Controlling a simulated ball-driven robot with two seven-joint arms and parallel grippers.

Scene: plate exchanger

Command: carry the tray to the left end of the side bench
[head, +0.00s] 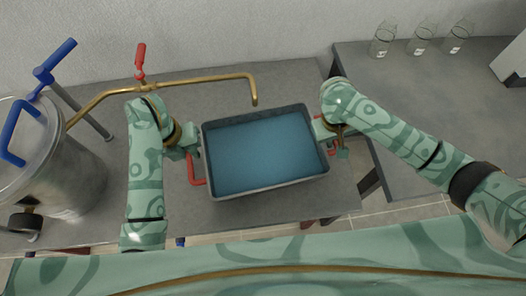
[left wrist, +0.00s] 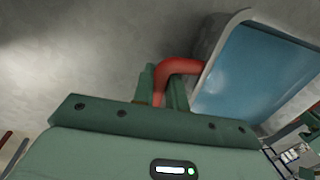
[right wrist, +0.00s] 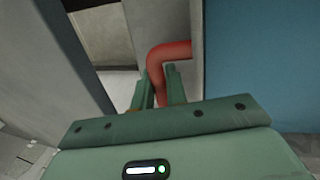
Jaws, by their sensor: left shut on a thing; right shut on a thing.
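The tray (head: 262,192) is a grey rectangular box with a blue inside and red handles at its two ends. It is over the front part of a grey bench in the head view, slightly turned. My left gripper (head: 190,150) is shut on the red left handle (head: 195,172); the handle shows between its fingers in the left wrist view (left wrist: 178,68). My right gripper (head: 325,130) is shut on the right handle, seen in the right wrist view (right wrist: 165,58). I cannot tell whether the tray touches the bench. The side bench (head: 410,95) stands at the right.
Several glass beakers (head: 421,40) stand at the back of the side bench, with a pale box (head: 512,62) at its right. Its left end looks clear. A gap (head: 370,180) separates the benches. A brass pipe (head: 195,82) with a red lever and a steel vessel (head: 65,175) are at the left.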

